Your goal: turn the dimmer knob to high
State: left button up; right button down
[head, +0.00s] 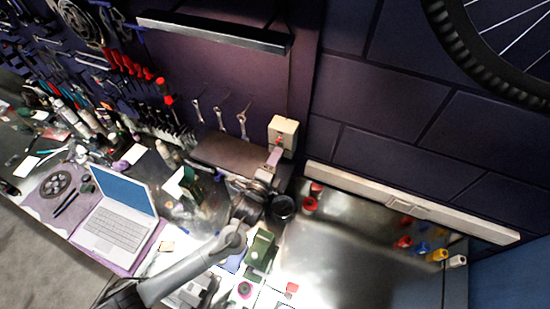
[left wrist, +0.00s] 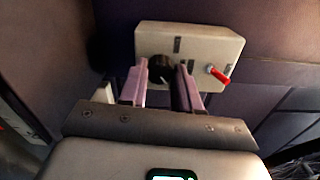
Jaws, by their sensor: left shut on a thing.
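The dimmer box (head: 284,131) is a small cream box on the wall post, and it fills the upper part of the left wrist view (left wrist: 205,42). A round black knob (left wrist: 160,68) is on its face, with dark marks around it. A red toggle lever (left wrist: 219,75) sticks out to the right of the knob. My left gripper (head: 275,157) reaches up to the box from below. Its two pale purple fingers (left wrist: 162,76) stand either side of the knob and are shut on it. The fingers hide part of the knob, and its setting is hard to read. My right gripper is not in view.
A white laptop (head: 117,218) lies on a mat at the left of the bench. Spanners (head: 219,115) and red-handled tools (head: 130,66) hang on the wall left of the box. The metal bench at right is mostly clear.

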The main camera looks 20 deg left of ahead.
pick_arm(q)
jog(key=o, duration=1)
jog(key=shift+o, duration=0.2)
jog(key=shift+s+f, duration=0.1)
jog(key=shift+s, duration=0.45)
jog(key=s+b, duration=0.3)
jog(key=s, duration=0.6)
jog(key=shift+s+a, duration=0.2)
jog(key=shift+s, duration=0.15)
